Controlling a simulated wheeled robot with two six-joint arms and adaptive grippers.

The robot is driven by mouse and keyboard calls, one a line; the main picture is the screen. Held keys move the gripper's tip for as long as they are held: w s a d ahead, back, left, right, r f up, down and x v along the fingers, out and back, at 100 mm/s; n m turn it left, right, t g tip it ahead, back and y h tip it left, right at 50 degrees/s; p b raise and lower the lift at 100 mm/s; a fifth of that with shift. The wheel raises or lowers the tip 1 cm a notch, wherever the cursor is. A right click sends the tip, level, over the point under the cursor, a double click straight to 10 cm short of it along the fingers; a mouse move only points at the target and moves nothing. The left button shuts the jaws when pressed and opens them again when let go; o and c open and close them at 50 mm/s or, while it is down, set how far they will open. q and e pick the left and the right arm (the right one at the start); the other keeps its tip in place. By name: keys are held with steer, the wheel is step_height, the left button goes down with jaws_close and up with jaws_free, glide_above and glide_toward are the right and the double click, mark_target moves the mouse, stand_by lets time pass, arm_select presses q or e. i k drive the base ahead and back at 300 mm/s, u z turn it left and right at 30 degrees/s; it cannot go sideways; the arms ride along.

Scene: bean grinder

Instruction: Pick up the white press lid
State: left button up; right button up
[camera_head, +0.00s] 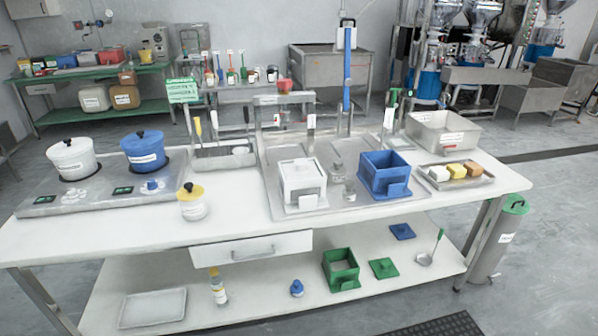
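A white box-shaped press (304,184) stands on the metal tray in the middle of the table. Its upper part is pale, and I cannot tell a separate white lid from the box at this size. A similar blue press box (385,177) stands to its right. A blue square lid (402,231) and a green square lid (383,268) with a knob lie on the lower shelf, beside a green box (341,270). Neither of my grippers is in view.
Small grey weights or jars stand between the two presses. A yellow-lidded jar (192,203), white pot (73,160) and blue pot (144,152) are to the left. A tray of blocks (455,186) and a metal bin (442,132) are right. The table's front strip is clear.

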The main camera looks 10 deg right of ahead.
mark_target(301, 169)
steer(key=k, duration=1)
steer(key=z, duration=1.45)
steer(key=i, duration=1.25)
steer(key=z, duration=0.55)
steer(key=i, duration=1.25)
steer(key=u, duration=0.5)
steer(key=i, duration=0.95)
steer(key=u, duration=0.85)
